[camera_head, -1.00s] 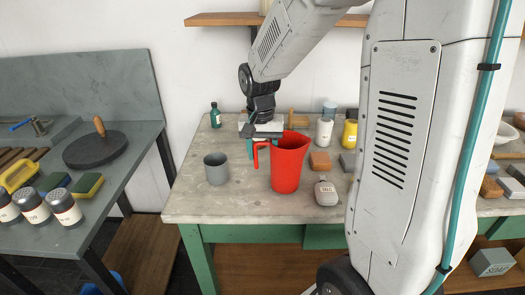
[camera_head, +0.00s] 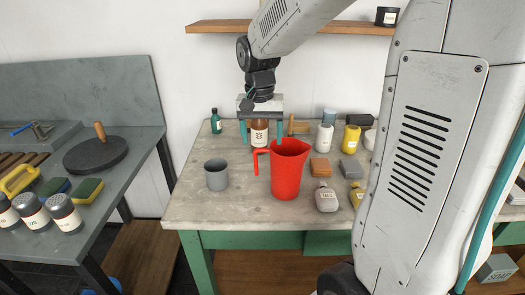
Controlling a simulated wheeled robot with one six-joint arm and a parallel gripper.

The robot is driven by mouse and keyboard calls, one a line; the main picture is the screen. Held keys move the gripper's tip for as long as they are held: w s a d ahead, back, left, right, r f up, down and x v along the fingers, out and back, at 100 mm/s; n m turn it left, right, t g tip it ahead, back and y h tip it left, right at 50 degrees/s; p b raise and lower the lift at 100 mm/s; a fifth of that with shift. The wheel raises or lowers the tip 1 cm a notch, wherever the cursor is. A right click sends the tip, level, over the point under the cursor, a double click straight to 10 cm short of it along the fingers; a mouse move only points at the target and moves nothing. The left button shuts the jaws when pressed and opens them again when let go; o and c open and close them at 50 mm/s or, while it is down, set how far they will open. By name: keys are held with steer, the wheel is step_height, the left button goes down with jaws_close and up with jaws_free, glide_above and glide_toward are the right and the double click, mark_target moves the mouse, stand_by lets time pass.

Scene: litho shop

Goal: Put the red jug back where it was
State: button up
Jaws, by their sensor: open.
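The red jug (camera_head: 287,172) stands upright on the stone-topped table (camera_head: 240,205), with its handle toward the left. My gripper (camera_head: 261,136) is above and behind the jug, pointing down with its two teal fingers spread apart. A brown bottle with a pale label (camera_head: 259,132) shows between the fingers; I cannot tell whether they touch it. The gripper is apart from the jug.
A grey cup (camera_head: 216,174) stands left of the jug. Right of it are an orange block (camera_head: 320,167), a labelled bottle (camera_head: 326,197), a white bottle (camera_head: 324,137) and a yellow bottle (camera_head: 350,139). A small green bottle (camera_head: 215,121) stands at the back left. The table's front left is clear.

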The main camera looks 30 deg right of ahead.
steer(key=s+a+r+n, duration=0.3)
steer(key=s+a+r, duration=0.3)
steer(key=s, duration=0.4)
steer(key=s+a+f+n, duration=0.1)
steer(key=s+n, duration=0.1)
steer(key=s, duration=0.4)
steer(key=s+a+n+t, duration=0.1)
steer(key=s+n, duration=0.1)
steer(key=s, duration=0.5)
steer(key=shift+s+a+f+n, duration=0.15)
steer(key=shift+a+f+n, duration=0.1)
steer(key=shift+f+n, duration=0.15)
steer(key=shift+t, duration=0.3)
